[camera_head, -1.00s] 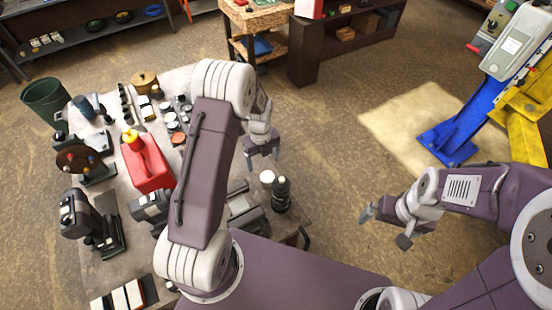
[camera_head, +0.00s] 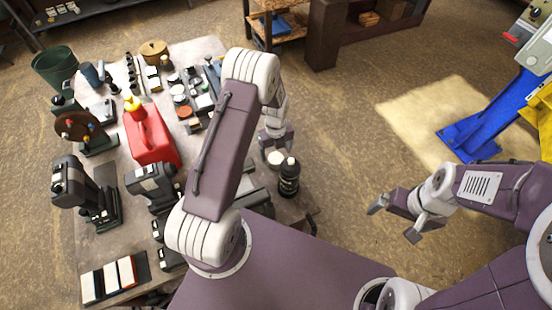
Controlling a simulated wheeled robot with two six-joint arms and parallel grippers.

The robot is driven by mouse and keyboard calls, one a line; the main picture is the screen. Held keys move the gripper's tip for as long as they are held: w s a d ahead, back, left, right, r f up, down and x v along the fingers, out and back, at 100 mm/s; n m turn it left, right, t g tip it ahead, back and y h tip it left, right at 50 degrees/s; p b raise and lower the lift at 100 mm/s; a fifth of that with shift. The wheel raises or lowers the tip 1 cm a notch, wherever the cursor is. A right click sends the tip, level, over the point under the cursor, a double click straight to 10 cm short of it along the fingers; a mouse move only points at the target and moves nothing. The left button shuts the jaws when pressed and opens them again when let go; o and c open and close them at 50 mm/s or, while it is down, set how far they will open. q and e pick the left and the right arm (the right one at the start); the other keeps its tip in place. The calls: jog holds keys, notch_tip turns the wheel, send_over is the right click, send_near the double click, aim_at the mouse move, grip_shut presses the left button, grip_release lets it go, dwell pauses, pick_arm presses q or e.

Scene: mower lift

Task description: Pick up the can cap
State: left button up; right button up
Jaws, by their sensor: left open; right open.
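A red fuel can (camera_head: 152,138) stands on the workbench at the left, with a yellow cap or spout (camera_head: 133,104) on top. A small white round disc (camera_head: 275,158) lies near the bench's right edge, beside a black bottle (camera_head: 288,180). I cannot tell for sure which of these is the can cap. My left gripper (camera_head: 276,147) is open and points down at the white disc, its fingertips close to it; contact cannot be told. My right gripper (camera_head: 393,221) is open and empty over the floor at the right, away from the bench.
The workbench (camera_head: 205,50) is crowded with tools, small jars and machines. A green bin (camera_head: 55,67) stands at its far left. A blue and yellow lift (camera_head: 492,112) stands at the right on a pale mat (camera_head: 425,112). The floor between is clear.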

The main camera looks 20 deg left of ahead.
aim_at(276, 158)
pick_arm(q)
jog(key=shift+f, duration=0.3)
notch_tip(276, 158, down, 5)
jog(key=p, duration=0.2)
jog(key=shift+p, duration=0.3)
jog(key=c, duration=1.4)
